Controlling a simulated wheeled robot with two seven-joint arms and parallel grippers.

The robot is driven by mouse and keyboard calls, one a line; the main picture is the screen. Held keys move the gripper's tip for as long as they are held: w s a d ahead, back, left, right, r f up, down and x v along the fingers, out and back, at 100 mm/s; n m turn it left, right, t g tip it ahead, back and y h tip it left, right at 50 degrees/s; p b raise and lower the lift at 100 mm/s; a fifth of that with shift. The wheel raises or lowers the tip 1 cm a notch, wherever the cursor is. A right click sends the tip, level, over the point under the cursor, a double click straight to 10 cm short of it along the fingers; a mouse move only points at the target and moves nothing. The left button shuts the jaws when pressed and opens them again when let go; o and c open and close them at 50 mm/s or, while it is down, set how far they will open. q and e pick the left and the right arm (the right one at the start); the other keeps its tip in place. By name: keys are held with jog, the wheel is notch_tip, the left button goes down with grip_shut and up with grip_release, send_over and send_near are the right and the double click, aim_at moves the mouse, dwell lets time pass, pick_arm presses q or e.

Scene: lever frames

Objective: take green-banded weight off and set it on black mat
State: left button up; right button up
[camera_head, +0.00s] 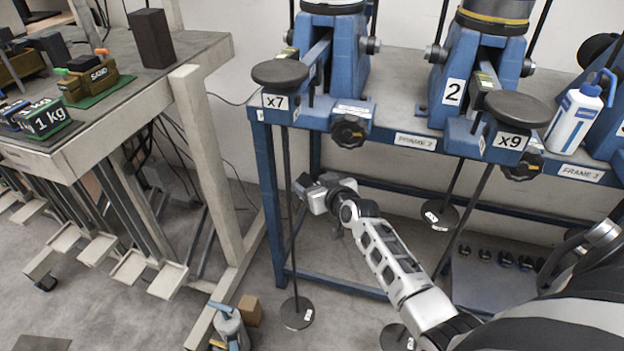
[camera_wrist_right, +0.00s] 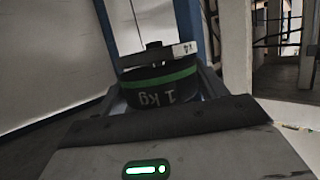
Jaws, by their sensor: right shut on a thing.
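The green-banded weight (camera_wrist_right: 165,88) is a dark cylinder marked 1 kg, with its lettering upside down in the right wrist view. My right gripper (camera_head: 313,194) is shut on it, and the jaw covers its lower part. A thin rod and a small white tag (camera_wrist_right: 185,49) show just above the weight; I cannot tell whether it is still on the rod. In the head view the gripper is beside the left hanger rod (camera_head: 287,170), under the x7 frame, and the weight cannot be made out. I cannot identify the black mat for sure. My left gripper is not in view.
The blue rack (camera_head: 268,190) carries several lever frames above my right arm. Hanger rods end in round plates (camera_head: 297,313) low down. A bench (camera_head: 150,85) at left holds 1 kg blocks (camera_head: 50,118) and a sand box. A dark patch (camera_head: 40,343) lies on the floor.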

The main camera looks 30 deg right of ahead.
jog(key=shift+s+a+r+p, duration=0.15)
jog(key=shift+s+p, duration=0.6)
jog(key=shift+s, duration=0.65)
jog(key=shift+s+a+r+p, duration=0.1)
jog(key=shift+s+p, duration=0.6)
jog(key=shift+s, duration=0.65)
